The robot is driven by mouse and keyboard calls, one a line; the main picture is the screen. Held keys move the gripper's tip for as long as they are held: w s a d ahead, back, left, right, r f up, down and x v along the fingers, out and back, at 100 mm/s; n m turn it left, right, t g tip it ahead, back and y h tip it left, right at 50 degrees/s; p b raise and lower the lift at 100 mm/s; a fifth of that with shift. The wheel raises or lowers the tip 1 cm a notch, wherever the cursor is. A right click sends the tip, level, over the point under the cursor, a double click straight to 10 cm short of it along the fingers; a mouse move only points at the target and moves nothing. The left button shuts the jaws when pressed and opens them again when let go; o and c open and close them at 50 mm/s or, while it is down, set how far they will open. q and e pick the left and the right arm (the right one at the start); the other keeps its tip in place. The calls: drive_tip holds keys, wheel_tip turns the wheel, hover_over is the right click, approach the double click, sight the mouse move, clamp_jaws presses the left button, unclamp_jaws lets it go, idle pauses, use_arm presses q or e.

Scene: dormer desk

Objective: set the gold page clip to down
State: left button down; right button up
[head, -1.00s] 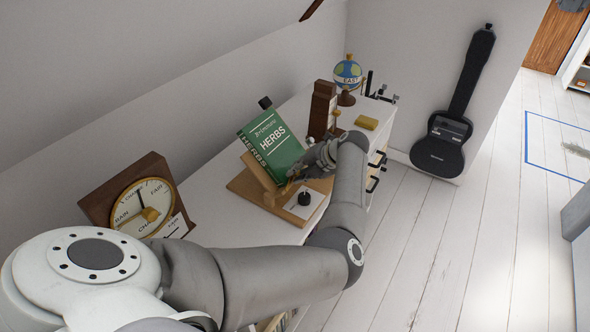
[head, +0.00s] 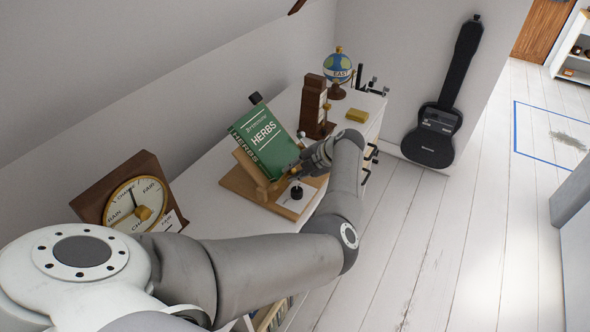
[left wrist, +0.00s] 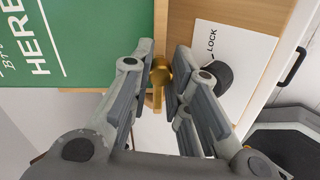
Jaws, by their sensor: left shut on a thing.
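The gold page clip (left wrist: 158,78) shows in the left wrist view between my fingers, at the edge of the wooden stand, with its narrow arm pointing toward the bottom of the picture. My left gripper (left wrist: 161,68) is shut on it. In the head view my left gripper (head: 304,163) is at the right lower edge of the green herbs book (head: 265,140) and mostly hides the clip. The book leans on the wooden book stand (head: 238,182). My right gripper is in neither view.
A black knob (head: 296,192) on a white plate marked LOCK sits at the stand's front. A wooden box (head: 312,105), a yellow block (head: 357,116) and a globe (head: 338,66) stand behind. Floor to the right is mostly clear.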

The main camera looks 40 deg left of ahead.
use_arm(q)
drive_tip(key=shift+w, duration=0.1)
drive_tip(key=c, duration=1.3)
unclamp_jaws()
drive_tip(key=shift+d, duration=0.1)
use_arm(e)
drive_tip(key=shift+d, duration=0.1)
use_arm(q)
wheel_tip(320, 180, up, 10)
